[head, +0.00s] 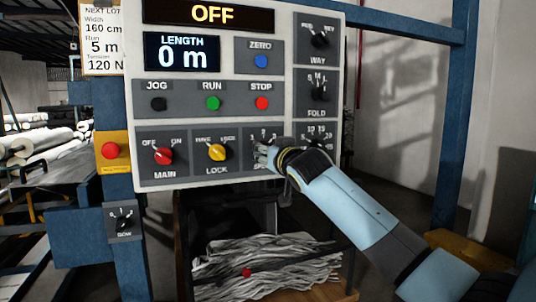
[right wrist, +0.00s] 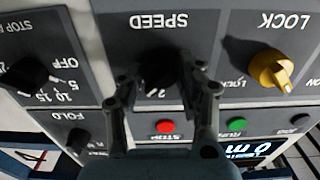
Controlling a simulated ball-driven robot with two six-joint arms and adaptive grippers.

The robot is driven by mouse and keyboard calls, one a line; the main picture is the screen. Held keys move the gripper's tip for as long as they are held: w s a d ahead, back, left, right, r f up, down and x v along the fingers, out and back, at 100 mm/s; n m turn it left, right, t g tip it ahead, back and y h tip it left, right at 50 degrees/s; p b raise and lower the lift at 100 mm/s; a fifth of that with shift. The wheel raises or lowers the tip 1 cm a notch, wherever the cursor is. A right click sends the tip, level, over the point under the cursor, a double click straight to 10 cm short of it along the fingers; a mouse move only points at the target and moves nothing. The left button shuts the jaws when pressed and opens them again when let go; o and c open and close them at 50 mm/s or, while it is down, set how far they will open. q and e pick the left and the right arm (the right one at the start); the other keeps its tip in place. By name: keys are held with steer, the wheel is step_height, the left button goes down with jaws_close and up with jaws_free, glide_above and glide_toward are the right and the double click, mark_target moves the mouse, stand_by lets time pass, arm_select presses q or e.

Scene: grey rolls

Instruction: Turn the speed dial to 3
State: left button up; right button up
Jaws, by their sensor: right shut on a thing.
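The speed dial (right wrist: 157,62) is a dark knob on a grey plate marked SPEED, seen upside down in the right wrist view. My right gripper (right wrist: 160,82) is shut on the dial, with one finger on each side of it. A 2 shows beside the knob; the other marks are mostly hidden by the fingers, and I cannot tell where the pointer stands. In the head view my right gripper (head: 268,156) covers the dial at the panel's lower part. My left gripper is not in view.
The yellow lock knob (head: 217,152) and red main knob (head: 163,156) are left of the gripper. The red stop button (head: 262,103) is above it. The fold knob (head: 319,92) is at upper right. The display (head: 213,14) reads OFF.

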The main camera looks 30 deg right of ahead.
steer(key=shift+f, duration=0.2)
stand_by(0.3)
steer(key=o, duration=1.2)
steer(key=shift+r, duration=0.15)
steer(key=shift+c, duration=0.2)
steer(key=shift+s, duration=0.1)
steer(key=v, duration=1.1)
steer(key=shift+s, duration=0.4)
